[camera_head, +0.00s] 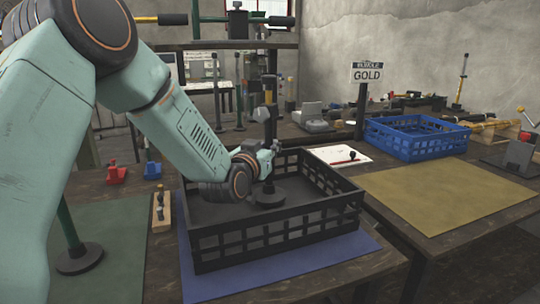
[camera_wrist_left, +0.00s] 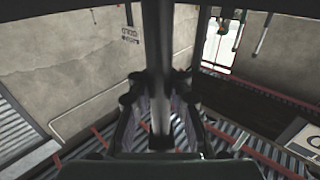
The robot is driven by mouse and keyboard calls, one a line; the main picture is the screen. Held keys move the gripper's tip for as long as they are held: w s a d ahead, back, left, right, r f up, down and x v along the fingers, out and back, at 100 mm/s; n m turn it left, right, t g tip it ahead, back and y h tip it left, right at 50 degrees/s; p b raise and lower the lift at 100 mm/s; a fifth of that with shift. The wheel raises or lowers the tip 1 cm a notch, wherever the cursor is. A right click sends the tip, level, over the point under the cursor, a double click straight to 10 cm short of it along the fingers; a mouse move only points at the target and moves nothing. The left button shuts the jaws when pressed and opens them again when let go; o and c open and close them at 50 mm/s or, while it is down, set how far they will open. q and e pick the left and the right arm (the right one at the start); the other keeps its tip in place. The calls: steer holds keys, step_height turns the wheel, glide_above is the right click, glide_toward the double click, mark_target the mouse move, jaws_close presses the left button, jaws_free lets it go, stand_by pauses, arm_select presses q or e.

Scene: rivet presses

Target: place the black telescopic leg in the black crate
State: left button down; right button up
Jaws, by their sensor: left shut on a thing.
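The black telescopic leg (camera_head: 269,195) stands upright inside the black crate (camera_head: 279,238), its round base down near the crate's floor. I cannot tell whether the base touches the floor. My left arm reaches over the crate's left wall. My left gripper (camera_head: 267,115) is shut on the leg's shaft, above the base. In the left wrist view the dark shaft (camera_wrist_left: 157,60) runs upright between the fingers of the gripper (camera_wrist_left: 160,110). My wrist hides part of the crate's interior. My right gripper is not in view.
The crate sits on a blue mat (camera_head: 290,270). A green-shafted leg (camera_head: 80,258) stands on a green mat at left. A blue crate (camera_head: 415,140) is at the back right, behind a bare yellow mat (camera_head: 445,193). A small wooden holder (camera_head: 161,212) is just left of the black crate.

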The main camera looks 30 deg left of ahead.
arm_select(q)
steer(key=shift+w+f, duration=0.15)
steer(key=shift+f, duration=0.45)
steer(key=c, duration=1.3)
jaws_free()
steer(key=shift+f, duration=0.2)
steer(key=shift+o, duration=0.2)
